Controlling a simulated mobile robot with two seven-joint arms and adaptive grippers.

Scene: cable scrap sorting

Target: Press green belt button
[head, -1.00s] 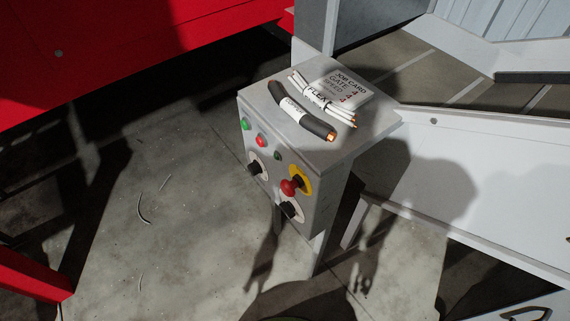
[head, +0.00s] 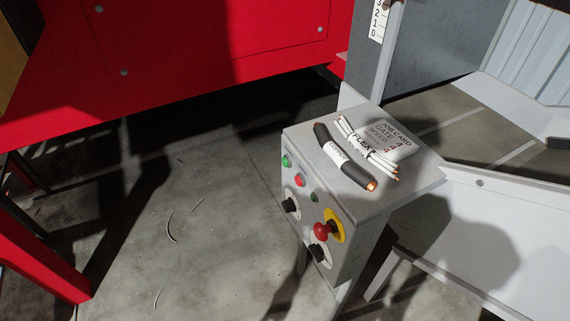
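The green button (head: 286,161) is at the upper left of the front face of a grey control box (head: 350,235). A red button (head: 300,180) sits to its right and a little lower. A small dark green round part (head: 314,197) follows further right. Below are two black knobs, one at the left (head: 290,206) and one at the lower right (head: 318,253). A red mushroom button (head: 325,230) stands out from a yellow plate. Neither of my grippers shows in the head view.
On the box top lie a thick black cable piece (head: 345,160), a white cable bundle (head: 366,148) and a job card (head: 388,138). A red machine (head: 200,50) stands behind left. A white chute (head: 500,230) is at the right. Open concrete floor (head: 215,225) lies left of the box.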

